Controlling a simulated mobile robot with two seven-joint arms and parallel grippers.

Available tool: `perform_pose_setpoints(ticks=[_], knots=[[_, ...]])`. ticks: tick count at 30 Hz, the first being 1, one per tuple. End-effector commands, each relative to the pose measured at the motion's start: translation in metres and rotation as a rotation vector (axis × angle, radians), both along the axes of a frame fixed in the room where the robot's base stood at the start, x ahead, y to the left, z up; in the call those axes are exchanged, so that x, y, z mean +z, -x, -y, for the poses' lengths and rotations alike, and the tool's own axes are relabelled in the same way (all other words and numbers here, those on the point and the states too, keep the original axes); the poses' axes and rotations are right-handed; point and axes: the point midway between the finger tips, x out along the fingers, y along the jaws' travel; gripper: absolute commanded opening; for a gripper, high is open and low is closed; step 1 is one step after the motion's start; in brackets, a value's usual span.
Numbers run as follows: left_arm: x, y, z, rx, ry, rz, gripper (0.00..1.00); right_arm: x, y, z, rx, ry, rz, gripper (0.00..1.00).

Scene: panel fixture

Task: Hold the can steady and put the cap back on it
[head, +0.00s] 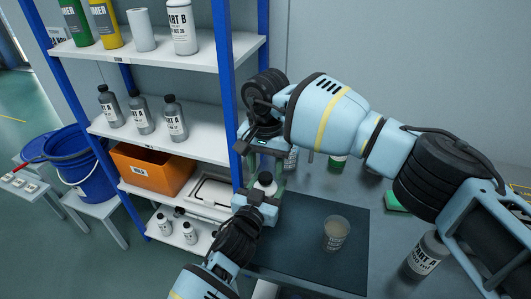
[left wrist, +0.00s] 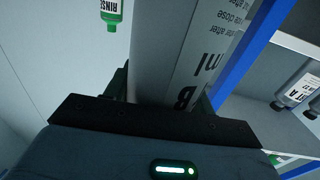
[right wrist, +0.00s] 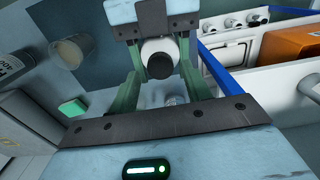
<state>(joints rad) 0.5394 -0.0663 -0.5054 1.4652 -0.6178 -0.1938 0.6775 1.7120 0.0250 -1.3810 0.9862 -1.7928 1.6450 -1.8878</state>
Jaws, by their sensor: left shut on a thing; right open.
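The can is pale with dark print and stands near the left edge of the dark mat (head: 350,275). Its pale upper part (head: 266,181) shows in the head view, and its printed side (left wrist: 180,50) fills the left wrist view. My left gripper (head: 256,207) is shut around the can's body. My right gripper (head: 266,152) is open just above the can. In the right wrist view the can's white top (right wrist: 156,46) with a dark round part (right wrist: 160,66) lies between the spread green fingers. I cannot tell whether that part is the cap or an opening.
A clear cup (head: 336,234) stands on the mat. A grey bottle (head: 424,257) and a green block (head: 397,202) are to the right. A shelf (head: 170,152) with blue posts, several bottles and an orange bin (head: 150,172) stands close on the left.

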Motion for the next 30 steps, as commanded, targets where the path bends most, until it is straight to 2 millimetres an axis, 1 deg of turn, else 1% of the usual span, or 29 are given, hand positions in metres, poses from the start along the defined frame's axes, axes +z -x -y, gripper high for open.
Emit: perform_pose_setpoints(ticks=[1,6,16,17,24,27,30], knots=[[-0.001,0.0,0.0,0.0,-0.001,-0.002,0.0,-0.006,0.0,0.0,0.0,-0.001,-0.002,0.48],[-0.001,0.0,0.0,0.0,-0.001,-0.002,0.0,-0.017,0.0,0.0,0.0,-0.001,-0.001,0.48],[-0.001,0.0,0.0,0.0,-0.001,-0.002,0.0,-0.019,0.0,0.0,0.0,-0.001,0.001,0.48],[-0.001,0.0,0.0,0.0,-0.001,-0.002,0.0,-0.019,0.0,0.0,0.0,-0.001,0.0,0.46],[-0.001,0.0,0.0,0.0,-0.001,-0.002,0.0,-0.018,0.0,0.0,0.0,-0.001,0.0,0.14],[-0.001,0.0,0.0,0.0,-0.001,-0.002,0.0,-0.018,0.0,0.0,0.0,-0.001,0.0,0.02],[-0.001,0.0,0.0,0.0,-0.001,-0.002,0.0,-0.018,0.0,0.0,-0.007,-0.001,0.0,0.02]])
